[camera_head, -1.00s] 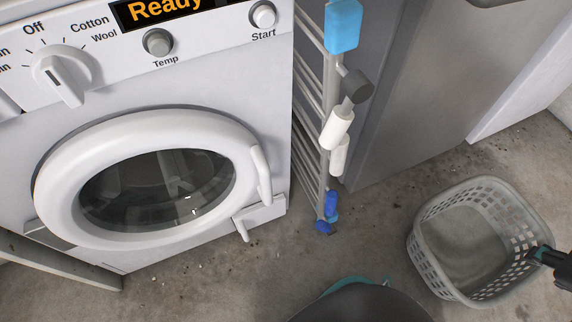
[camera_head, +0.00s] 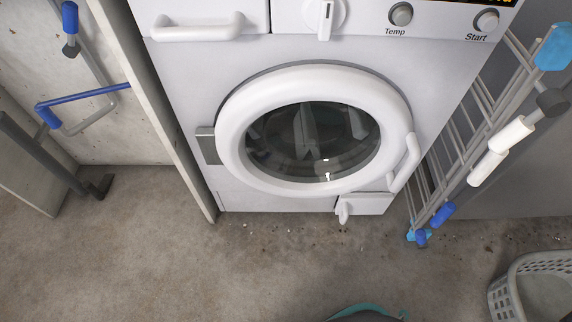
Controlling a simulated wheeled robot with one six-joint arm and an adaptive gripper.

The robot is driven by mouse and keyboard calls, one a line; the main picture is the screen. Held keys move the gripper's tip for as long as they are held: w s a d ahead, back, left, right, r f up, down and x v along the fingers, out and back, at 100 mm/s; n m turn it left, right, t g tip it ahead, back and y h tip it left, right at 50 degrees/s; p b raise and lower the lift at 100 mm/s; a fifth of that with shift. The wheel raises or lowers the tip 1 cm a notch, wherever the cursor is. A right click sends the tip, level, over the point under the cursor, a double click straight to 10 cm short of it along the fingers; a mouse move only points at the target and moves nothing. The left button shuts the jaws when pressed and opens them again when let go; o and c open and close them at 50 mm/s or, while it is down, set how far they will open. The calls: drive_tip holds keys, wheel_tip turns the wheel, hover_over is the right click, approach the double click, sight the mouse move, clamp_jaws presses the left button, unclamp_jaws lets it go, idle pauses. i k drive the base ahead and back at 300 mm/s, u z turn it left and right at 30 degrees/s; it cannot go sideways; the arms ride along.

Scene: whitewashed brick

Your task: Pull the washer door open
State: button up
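The washer (camera_head: 190,90) stands upright ahead of me, its white front filling the upper middle of the view. Its round door (camera_head: 232,130) has a thick white ring and a dark glass window. The door looks shut, lying flush against the front. A white curved door handle (camera_head: 406,160) is on the right side of the ring, and a grey hinge (camera_head: 207,146) is on the left side. My gripper is not in view, and nothing touches the door or its handle.
A folded drying rack (camera_head: 465,140) leans close to the washer's right side. A grey laundry basket (camera_head: 500,300) is at the lower right. A panel (camera_head: 160,90) borders the washer on the left.

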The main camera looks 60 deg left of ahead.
sight(313, 144)
drive_tip(key=u, duration=0.3)
drive_tip(key=i, duration=0.35)
drive_tip(key=z, duration=0.25)
drive_tip(key=k, duration=1.25)
drive_tip(key=u, duration=1.75)
drive_tip(key=i, duration=0.5)
